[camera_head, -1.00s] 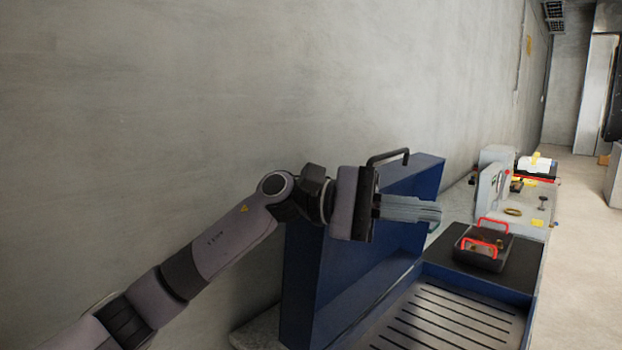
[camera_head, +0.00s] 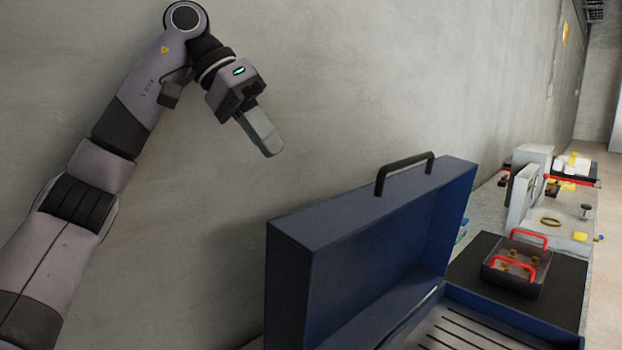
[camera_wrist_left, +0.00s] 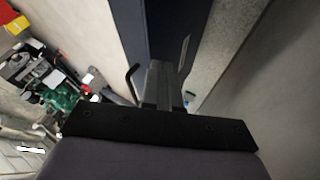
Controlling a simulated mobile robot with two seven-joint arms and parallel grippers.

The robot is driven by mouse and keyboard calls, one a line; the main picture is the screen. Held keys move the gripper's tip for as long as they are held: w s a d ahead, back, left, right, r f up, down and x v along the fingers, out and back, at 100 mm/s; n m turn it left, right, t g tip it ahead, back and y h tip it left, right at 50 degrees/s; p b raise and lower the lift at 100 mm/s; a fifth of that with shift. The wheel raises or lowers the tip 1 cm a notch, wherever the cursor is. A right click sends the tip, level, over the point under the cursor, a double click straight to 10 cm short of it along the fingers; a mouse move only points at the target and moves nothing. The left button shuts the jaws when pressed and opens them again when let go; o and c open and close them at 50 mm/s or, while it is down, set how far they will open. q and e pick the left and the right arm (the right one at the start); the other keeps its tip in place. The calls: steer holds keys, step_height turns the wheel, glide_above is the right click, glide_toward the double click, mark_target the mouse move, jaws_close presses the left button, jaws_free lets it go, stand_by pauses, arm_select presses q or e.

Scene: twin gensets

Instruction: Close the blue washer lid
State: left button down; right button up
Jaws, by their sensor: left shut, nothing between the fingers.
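The blue washer lid (camera_head: 385,245) stands open and raised in the head view, hinged over the washer's slatted basin (camera_head: 465,332). A black handle (camera_head: 404,172) sits on the lid's top edge. My left gripper (camera_head: 268,147) is shut and empty, above and to the left of the lid, near the wall and apart from the lid in the picture. In the left wrist view the shut fingers (camera_wrist_left: 158,85) point toward the blue lid (camera_wrist_left: 165,30), with the black handle (camera_wrist_left: 131,78) beside them. My right gripper is not in view.
A black tray with red handles (camera_head: 516,265) sits on a black mat right of the lid. Grey equipment (camera_head: 530,185) and small parts stand further back on the bench. The concrete wall (camera_head: 330,80) runs close behind the lid; the air above it is free.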

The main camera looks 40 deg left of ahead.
arm_select(q)
steer(key=b+x, duration=0.2)
steer(key=x, duration=0.8)
steer(key=shift+s, duration=0.15)
steer(key=shift+d+r, duration=0.1)
